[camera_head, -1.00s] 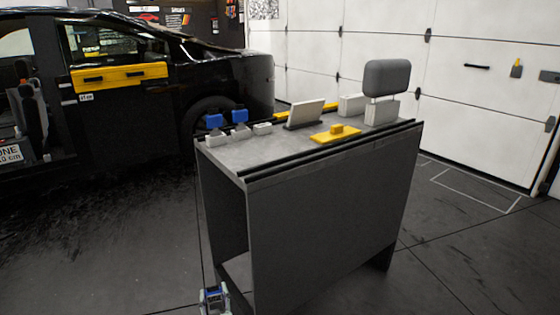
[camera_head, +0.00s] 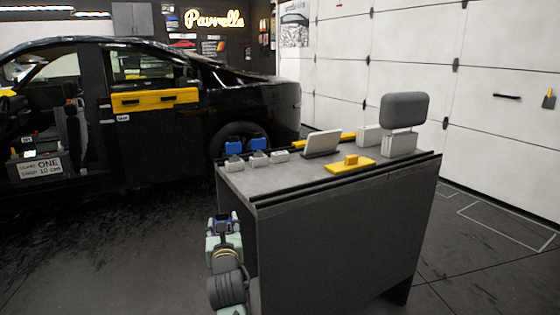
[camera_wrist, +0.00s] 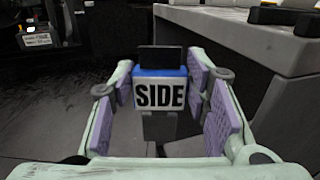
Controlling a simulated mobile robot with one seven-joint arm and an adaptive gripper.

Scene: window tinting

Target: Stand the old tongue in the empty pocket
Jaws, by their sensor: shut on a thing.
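My gripper (camera_wrist: 160,108) is shut on a blue-topped tongue (camera_wrist: 158,70) with a white label reading SIDE, a dark edge on top and a grey lower part. Its purple-padded fingers stand on either side, and the tongue looks upright. In the head view my gripper (camera_head: 223,224) is low at the left end of the grey bench (camera_head: 300,182), beside it and below its top. Two blue-topped pieces (camera_head: 234,147) (camera_head: 258,143) stand in pale holders at the bench's back left corner. Right of them is a small pale block (camera_head: 280,156) without a blue piece, seemingly the empty pocket; its opening is too small to see.
The bench also carries a tilted pale panel (camera_head: 323,143), a yellow block on a plate (camera_head: 350,164), a grey headrest-like pad (camera_head: 404,110) and a black rail along the front edge. A black car (camera_head: 150,140) stands behind left. The floor left of the bench is clear.

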